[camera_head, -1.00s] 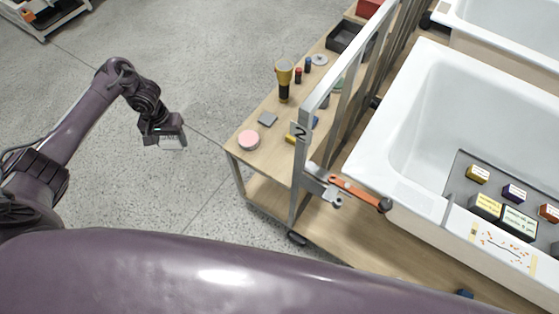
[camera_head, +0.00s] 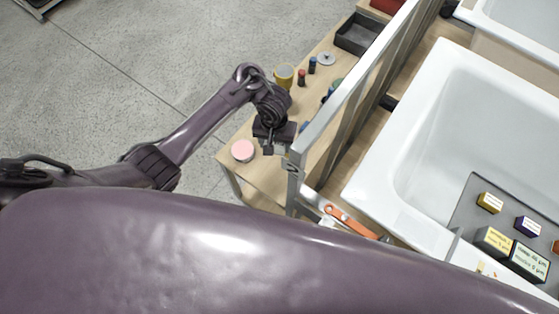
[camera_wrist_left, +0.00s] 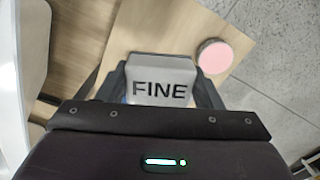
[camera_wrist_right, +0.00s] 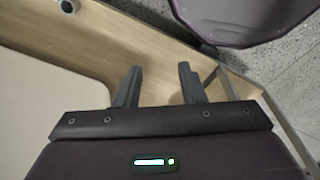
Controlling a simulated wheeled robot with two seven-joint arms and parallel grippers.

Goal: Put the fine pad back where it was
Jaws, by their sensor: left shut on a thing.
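The fine pad (camera_wrist_left: 160,80) is a grey block with the word FINE on its face. My left gripper (camera_head: 269,148) is shut on it, with one finger on each side in the left wrist view. The gripper is over the near end of the wooden bench (camera_head: 262,177), between a pink disc (camera_head: 242,151) and the metal rail (camera_head: 345,100). I cannot tell whether the pad touches the bench. The arm hides the bench top behind the gripper. My right gripper (camera_wrist_right: 155,88) is open and empty above a wooden surface in the right wrist view.
A yellow cup-like item (camera_head: 284,76), small red and blue items, a grey disc (camera_head: 326,59) and a dark tray (camera_head: 357,34) stand farther along the bench.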

